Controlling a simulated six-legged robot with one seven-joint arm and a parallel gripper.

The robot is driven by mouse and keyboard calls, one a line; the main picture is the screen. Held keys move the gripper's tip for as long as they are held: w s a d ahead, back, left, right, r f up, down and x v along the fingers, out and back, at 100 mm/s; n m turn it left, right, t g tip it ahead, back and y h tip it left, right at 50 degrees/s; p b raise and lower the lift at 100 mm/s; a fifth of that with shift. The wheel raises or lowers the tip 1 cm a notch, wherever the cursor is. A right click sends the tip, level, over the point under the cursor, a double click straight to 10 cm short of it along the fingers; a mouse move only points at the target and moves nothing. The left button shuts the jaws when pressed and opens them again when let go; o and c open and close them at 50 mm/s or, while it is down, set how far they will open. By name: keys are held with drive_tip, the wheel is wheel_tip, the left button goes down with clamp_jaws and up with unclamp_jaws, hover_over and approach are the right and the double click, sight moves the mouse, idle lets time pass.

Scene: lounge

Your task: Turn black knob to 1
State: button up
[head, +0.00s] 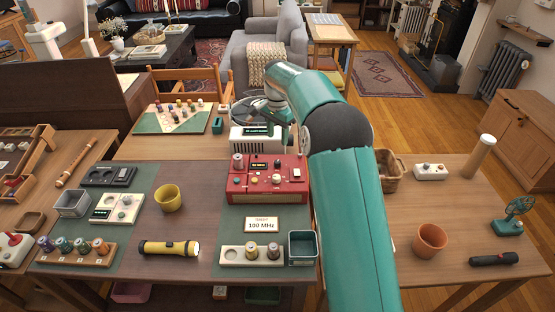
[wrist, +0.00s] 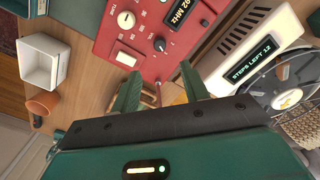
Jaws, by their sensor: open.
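The red radio-like box (head: 267,190) stands on the table in the head view. Its red panel (wrist: 155,75) fills the upper middle of the wrist view, with a display (wrist: 180,10) reading 92 MHz. A small dark knob (wrist: 160,44) with a white mark sits on the panel beside a larger white knob (wrist: 125,20) and a white switch (wrist: 127,58). I cannot read which number the dark knob points to. My gripper (wrist: 160,78) is open, its two green fingers spread and empty below the dark knob in the picture. The fingers look apart from the knob.
A card (head: 262,224) reading 100 MHz, a tray with spools (head: 250,254) and a grey-green bin (head: 302,247) lie in front.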

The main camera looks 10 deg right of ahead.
sight(278, 161)
wheel_tip(278, 161, down, 11)
drive_tip(key=shift+f, duration=0.1)
idle(0.3)
clamp_jaws()
